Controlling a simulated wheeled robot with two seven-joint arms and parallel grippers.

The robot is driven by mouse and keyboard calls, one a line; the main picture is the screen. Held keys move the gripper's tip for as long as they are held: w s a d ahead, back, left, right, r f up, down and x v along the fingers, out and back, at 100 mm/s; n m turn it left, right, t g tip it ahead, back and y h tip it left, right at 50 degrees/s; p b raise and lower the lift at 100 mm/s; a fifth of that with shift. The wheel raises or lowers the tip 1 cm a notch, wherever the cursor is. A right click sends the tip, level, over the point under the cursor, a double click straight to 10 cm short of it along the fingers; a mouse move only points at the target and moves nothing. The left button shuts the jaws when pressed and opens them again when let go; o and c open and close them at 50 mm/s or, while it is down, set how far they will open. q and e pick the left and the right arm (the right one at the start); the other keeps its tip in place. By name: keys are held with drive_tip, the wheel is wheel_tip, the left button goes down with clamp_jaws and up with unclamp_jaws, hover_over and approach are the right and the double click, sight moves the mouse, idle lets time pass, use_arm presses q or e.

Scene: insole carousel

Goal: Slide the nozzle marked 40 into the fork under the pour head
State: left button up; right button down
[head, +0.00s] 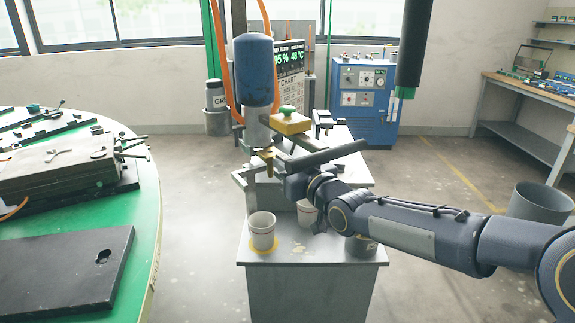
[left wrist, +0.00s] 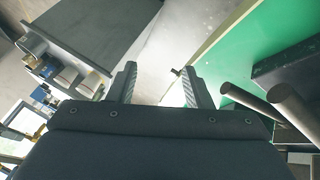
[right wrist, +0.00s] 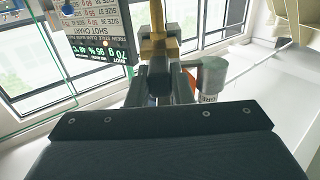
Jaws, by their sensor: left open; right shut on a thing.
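The pour head (head: 254,70) is a blue cylinder on a grey body, standing upright above the grey bench. A brass piece (head: 263,156), which looks like the nozzle, is just below it, at the tip of my right gripper (head: 276,170). In the right wrist view my right gripper (right wrist: 160,88) is shut on a dark block, with the upright brass piece (right wrist: 158,40) beyond it. No mark 40 is readable. The fork is not clearly visible, so I cannot tell whether the nozzle is inside it. My left gripper (left wrist: 160,88) is open and empty.
White cups (head: 262,231) (head: 306,213) and a dark cup (head: 360,246) stand on the bench (head: 315,256). A yellow block (head: 291,124) with a green knob is close to the pour head. A green round table (head: 148,190) is at left, a grey bin (head: 541,203) at right.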

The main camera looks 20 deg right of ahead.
sight(274, 155)
drive_tip(key=shift+b, duration=0.45)
idle(0.6)
drive_tip(key=shift+x, duration=0.9)
drive_tip(key=shift+b+x, duration=0.3)
drive_tip(key=shift+x, duration=0.85)
drive_tip(key=shift+x, duration=0.95)
drive_tip(key=c, duration=1.2)
unclamp_jaws()
